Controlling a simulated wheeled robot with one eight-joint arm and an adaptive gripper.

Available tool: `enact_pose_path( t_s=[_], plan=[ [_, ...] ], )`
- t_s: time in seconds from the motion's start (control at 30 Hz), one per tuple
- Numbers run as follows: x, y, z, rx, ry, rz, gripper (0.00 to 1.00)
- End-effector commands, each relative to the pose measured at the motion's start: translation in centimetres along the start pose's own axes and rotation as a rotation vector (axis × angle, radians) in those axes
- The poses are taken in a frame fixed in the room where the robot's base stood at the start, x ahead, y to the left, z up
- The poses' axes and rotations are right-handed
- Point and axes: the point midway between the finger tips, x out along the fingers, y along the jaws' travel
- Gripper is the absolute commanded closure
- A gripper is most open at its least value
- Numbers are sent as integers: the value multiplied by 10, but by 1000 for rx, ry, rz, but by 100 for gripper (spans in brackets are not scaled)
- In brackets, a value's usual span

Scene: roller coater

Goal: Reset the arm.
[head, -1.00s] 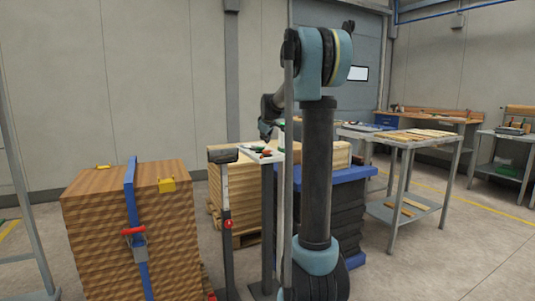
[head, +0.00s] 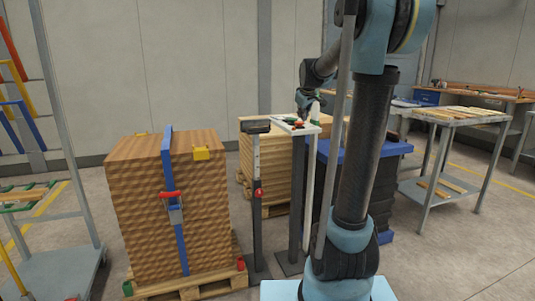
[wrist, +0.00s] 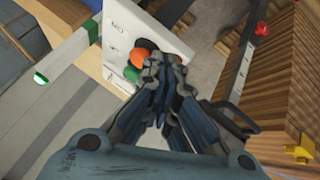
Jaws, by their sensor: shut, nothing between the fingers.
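My gripper (head: 305,107) is shut and empty, pointing down just above a small white button panel (head: 287,122) on a post. In the wrist view its fingertips (wrist: 165,65) are together, in front of the white panel (wrist: 165,35). An orange-red button (wrist: 143,47) and a green button (wrist: 132,73) show beside the fingers. The fingertips overlap the panel's edge in that view; I cannot tell whether they touch it. My arm stands upright at right in the head view, bent at the top and reaching back to the panel.
A strapped wood-patterned stack (head: 145,215) stands on a pallet at left. A slim post (head: 257,200) with a dark head stands beside the panel. Blue-topped dark stack (head: 390,147) sits behind my arm. A workbench (head: 455,117) is at right, a rack (head: 62,150) at far left.

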Motion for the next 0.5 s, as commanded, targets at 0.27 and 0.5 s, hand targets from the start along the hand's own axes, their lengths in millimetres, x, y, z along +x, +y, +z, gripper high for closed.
enact_pose_path(
  t_s=[0.27,0.5],
  plan=[
    [-44,-63,92,139,-94,-60,100],
    [-71,-121,172,259,-181,-102,100]
  ],
)
